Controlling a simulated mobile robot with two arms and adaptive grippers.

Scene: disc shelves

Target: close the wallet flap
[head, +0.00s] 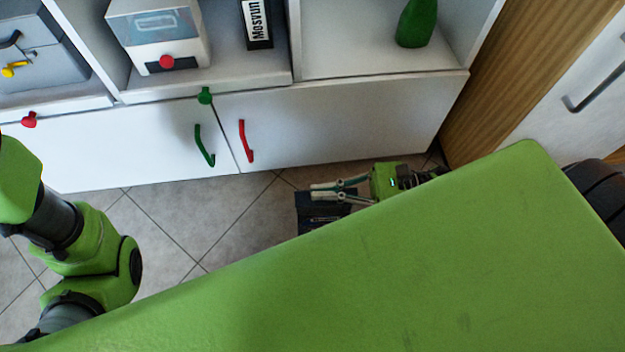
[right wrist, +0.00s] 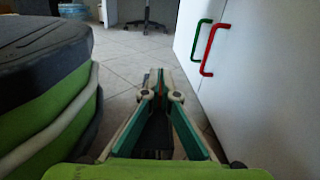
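A dark blue, boxy item (head: 309,217) lies low beside the cabinet, partly covered by my right gripper and my green body. It may be the wallet; I cannot make out a flap. My right gripper (head: 318,191) points left in the head view, over or just above this item, its two fingers a little apart.
White cabinet doors (head: 340,122) with a green handle (head: 204,146) and a red handle (head: 247,141) stand close beside my right gripper. Tiled floor (head: 190,215) is clear to the left. A wheeled chair (right wrist: 147,20) stands far ahead in the wrist view.

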